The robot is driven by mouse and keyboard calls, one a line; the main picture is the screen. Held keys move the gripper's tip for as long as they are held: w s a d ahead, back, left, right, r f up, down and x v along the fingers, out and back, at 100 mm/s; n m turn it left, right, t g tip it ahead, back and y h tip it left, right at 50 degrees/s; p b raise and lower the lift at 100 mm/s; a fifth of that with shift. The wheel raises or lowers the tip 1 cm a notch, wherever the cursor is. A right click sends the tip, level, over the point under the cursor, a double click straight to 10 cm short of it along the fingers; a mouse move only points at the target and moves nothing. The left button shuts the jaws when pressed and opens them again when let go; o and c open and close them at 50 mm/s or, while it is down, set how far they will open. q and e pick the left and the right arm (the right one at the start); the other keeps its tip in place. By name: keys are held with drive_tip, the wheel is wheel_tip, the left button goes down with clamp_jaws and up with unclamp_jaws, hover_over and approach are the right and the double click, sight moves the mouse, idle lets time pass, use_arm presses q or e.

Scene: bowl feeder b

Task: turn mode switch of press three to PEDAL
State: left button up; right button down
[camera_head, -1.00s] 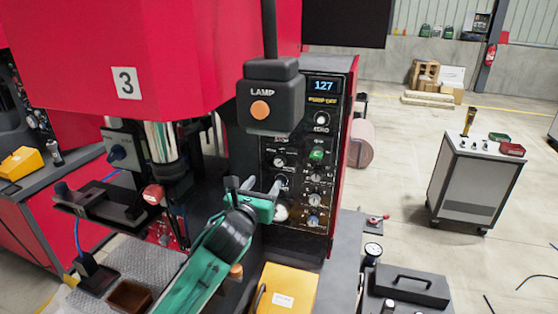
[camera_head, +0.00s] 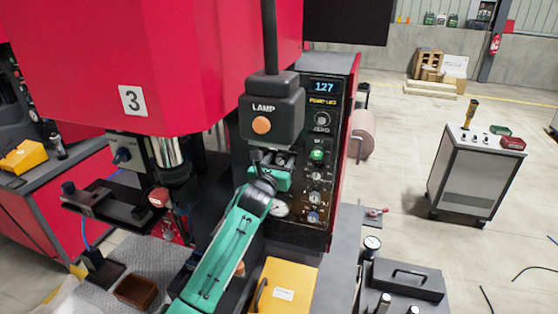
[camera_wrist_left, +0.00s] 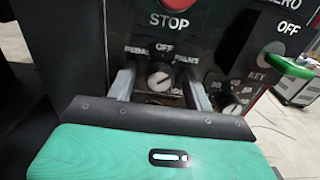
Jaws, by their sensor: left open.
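Press three (camera_head: 85,60) is the big red machine with a "3" plate, and its black control panel (camera_head: 322,150) faces me. In the left wrist view the mode switch (camera_wrist_left: 159,81) is a small dark round knob with a pale mark, under the labels PEDAL, OFF and PALMS. Which label its mark points to is hard to tell. My left gripper (camera_head: 274,158) is at the panel, below the lamp box. In the wrist view its open fingers (camera_wrist_left: 161,86) stand on either side of the knob; contact cannot be told. In the head view the knob is hidden.
The lamp box (camera_head: 272,112) hangs close above my left gripper. A red STOP button (camera_wrist_left: 178,4) sits above the switch, and a green-handled key switch (camera_wrist_left: 290,66) to its right. A yellow box (camera_head: 285,285) stands below. Open floor lies to the right.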

drive_tip(key=shift+s, duration=0.1)
use_arm(q)
drive_tip(key=c, duration=1)
drive_tip(key=shift+o, duration=0.2)
use_arm(e)
drive_tip(key=shift+a, duration=0.25)
drive_tip(key=shift+a, duration=0.1)
